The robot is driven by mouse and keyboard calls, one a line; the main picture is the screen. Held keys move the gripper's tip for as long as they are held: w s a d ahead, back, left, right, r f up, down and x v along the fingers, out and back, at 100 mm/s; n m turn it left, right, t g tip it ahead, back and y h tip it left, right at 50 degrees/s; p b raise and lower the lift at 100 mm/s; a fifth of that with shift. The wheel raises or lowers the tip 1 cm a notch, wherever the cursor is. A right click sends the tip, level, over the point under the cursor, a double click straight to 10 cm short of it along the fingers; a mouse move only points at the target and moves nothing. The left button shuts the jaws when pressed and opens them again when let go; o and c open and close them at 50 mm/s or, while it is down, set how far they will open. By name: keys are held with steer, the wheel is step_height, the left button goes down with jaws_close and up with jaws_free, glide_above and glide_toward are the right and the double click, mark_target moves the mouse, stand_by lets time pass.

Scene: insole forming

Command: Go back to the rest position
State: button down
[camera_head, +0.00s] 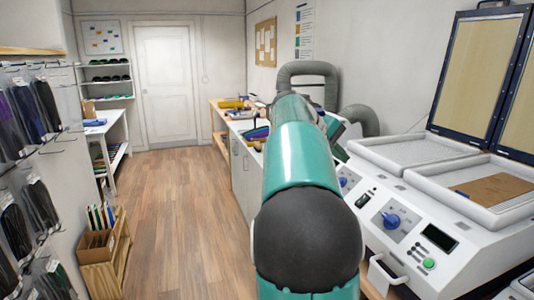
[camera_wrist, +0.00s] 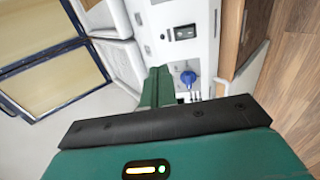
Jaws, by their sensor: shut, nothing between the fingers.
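My gripper (camera_wrist: 158,72) shows at the middle of the wrist view as green fingers held together, with nothing between them. It is in the air in front of the white forming machine (camera_wrist: 188,60), whose blue knob (camera_wrist: 188,77) shows just beside the fingers. In the head view my teal arm reaches forward up the middle and hides most of the gripper. The machine (camera_head: 420,212) stands to the right of the arm, its two lids raised. I cannot tell the exact gap between gripper and machine.
A brown sheet (camera_head: 497,188) lies in the machine's right tray. A long workbench (camera_head: 240,165) with tools runs along the right wall behind my arm. A rack of hanging packs (camera_head: 35,120) and a wooden crate (camera_head: 100,260) line the left. The wooden floor between is clear up to the door (camera_head: 165,85).

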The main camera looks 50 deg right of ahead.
steer(key=w+a+f+n+t+y, duration=0.1)
steer(key=w+a+f+t, duration=0.1)
steer(key=a, duration=0.8)
steer(key=w+a+f+n+t+y, duration=0.1)
steer(key=a+f+t+y, duration=0.15)
steer(key=a, duration=0.65)
steer(key=w+a+f+n+t, duration=0.2)
steer(key=a+f+t, duration=0.1)
steer(key=a, duration=0.7)
steer(key=s+a+f+y, duration=0.1)
steer(key=s+a+f, duration=0.1)
steer(key=a, duration=0.5)
steer(key=s+a+f+n+t+y, duration=0.1)
steer(key=s+a+f+y, duration=0.1)
steer(key=a+f, duration=0.3)
steer(key=s+a+f+t+y, duration=0.1)
steer(key=s+a+f, duration=0.3)
steer(key=a, duration=0.6)
steer(key=shift+s+y, duration=0.2)
steer(key=shift+y, duration=0.45)
steer(key=shift+d+t, duration=0.1)
steer(key=shift+t, duration=0.15)
